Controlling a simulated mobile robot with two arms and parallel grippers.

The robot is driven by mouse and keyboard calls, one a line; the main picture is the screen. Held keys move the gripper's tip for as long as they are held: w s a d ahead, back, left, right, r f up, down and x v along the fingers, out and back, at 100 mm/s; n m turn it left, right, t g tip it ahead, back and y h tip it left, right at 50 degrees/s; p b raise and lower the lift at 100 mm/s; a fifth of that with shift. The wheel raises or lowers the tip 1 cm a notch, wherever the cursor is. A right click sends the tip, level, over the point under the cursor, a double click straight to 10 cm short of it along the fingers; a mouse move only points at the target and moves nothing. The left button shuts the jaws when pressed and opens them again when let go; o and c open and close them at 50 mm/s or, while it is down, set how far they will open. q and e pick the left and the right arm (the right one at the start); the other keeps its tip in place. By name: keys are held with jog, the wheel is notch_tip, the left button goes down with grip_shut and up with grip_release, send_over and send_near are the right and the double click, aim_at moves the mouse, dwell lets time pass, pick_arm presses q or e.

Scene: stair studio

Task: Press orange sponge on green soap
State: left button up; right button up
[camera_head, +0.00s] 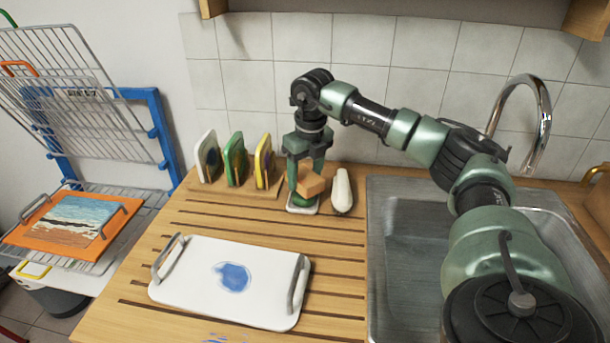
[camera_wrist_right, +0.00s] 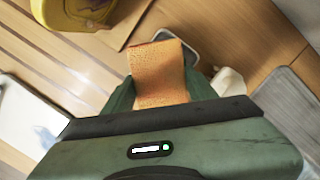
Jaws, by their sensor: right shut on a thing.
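My right gripper (camera_head: 306,174) points down at the back of the wooden counter and is shut on the orange sponge (camera_head: 311,186). The sponge also shows between the fingers in the right wrist view (camera_wrist_right: 160,75). The green soap (camera_head: 300,201) lies directly below the sponge on a small pale dish (camera_head: 303,210). The sponge appears to be on or just above the soap; I cannot tell whether they touch. In the right wrist view the sponge hides the soap, and only the dish's grey rim (camera_wrist_right: 178,38) shows. My left gripper is not in view.
A white bottle-like object (camera_head: 342,190) lies right of the dish. Several upright coloured boards (camera_head: 235,160) stand left of it. A white tray (camera_head: 200,295) with handles and a blue stain lies in front. The metal sink (camera_head: 405,235) and tap (camera_head: 540,100) are to the right.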

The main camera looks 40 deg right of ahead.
aim_at(305, 176)
jog(key=shift+f+b, duration=0.3)
jog(key=shift+f, duration=0.25)
dwell(0.4)
dwell(0.5)
notch_tip(305, 176, up, 7)
jog(key=p, duration=0.6)
jog(key=shift+r, duration=0.1)
dwell(0.8)
